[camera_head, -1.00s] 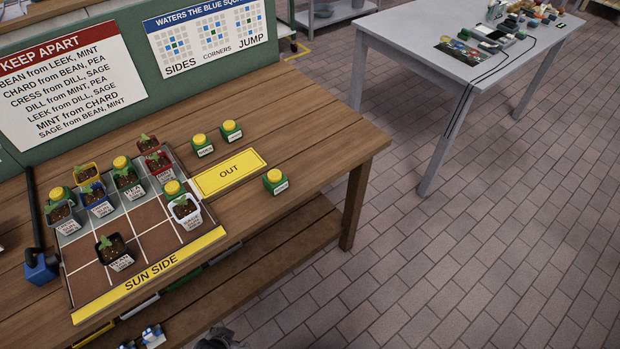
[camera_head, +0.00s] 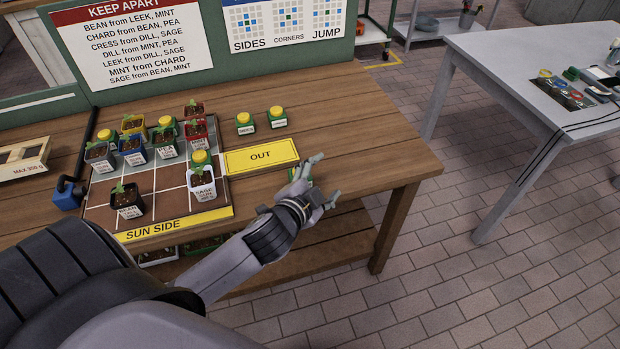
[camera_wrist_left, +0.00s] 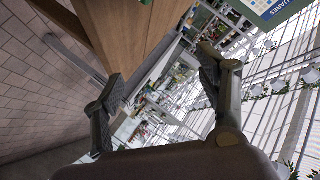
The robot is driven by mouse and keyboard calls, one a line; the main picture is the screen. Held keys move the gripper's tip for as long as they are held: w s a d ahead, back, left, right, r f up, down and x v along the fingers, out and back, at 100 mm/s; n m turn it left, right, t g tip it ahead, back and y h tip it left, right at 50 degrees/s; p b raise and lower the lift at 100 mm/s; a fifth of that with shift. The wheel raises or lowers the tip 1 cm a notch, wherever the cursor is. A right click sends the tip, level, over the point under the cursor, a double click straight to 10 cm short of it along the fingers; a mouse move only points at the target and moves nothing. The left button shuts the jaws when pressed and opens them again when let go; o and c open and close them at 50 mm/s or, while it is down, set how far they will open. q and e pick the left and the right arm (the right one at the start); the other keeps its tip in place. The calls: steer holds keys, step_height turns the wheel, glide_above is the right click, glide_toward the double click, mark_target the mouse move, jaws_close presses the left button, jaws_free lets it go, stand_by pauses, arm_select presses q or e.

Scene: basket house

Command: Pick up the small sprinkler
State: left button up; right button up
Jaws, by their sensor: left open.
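Several green blocks with yellow caps and white labels look like the sprinklers. Two stand behind the yellow OUT plate (camera_head: 260,156): a left one (camera_head: 245,124) and a right one (camera_head: 277,118). A third green block (camera_head: 294,174), right of the plate, is mostly hidden behind my left gripper (camera_head: 325,178). More yellow caps (camera_head: 200,157) show among the pots on the grid. The labels are too small to tell which is the small sprinkler. My left gripper is open and empty above the table's front right part; the wrist view shows its spread fingers (camera_wrist_left: 160,66) with nothing between them.
A planting grid (camera_head: 168,180) with several potted seedlings is left of the plate. Its SUN SIDE strip (camera_head: 178,224) runs along the front. Signs (camera_head: 130,45) stand behind. The wooden table (camera_head: 350,135) is clear at the right; a grey table (camera_head: 490,60) stands beyond.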

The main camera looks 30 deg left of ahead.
arm_select(q)
steer(key=w+d+r+m+t+h, duration=0.2)
steer(key=r+m+t+h, duration=0.1)
steer(key=r+m, duration=0.3)
steer(key=w+d+r+m+t+h, duration=0.2)
steer(key=w+r+m+h, duration=0.15)
steer(key=r, duration=0.45)
steer(key=s+d+r+m+g+h, duration=0.25)
steer(key=d+r+m+h, duration=0.2)
steer(key=m+h, duration=0.5)
steer(key=m+g+y, duration=1.2)
steer(key=m+g, duration=0.1)
steer(key=m, duration=0.4)
glide_toward(293, 171)
steer(key=p+x, duration=0.1)
steer(key=x, duration=0.2)
steer(key=w+p+x, duration=0.1)
steer(key=x, duration=0.3)
steer(key=shift+d, duration=0.3)
steer(key=p+x, duration=0.1)
steer(key=x, duration=0.4)
steer(key=shift+d+p, duration=0.2)
steer(key=shift+p, duration=0.15)
steer(key=shift+f, duration=0.2)
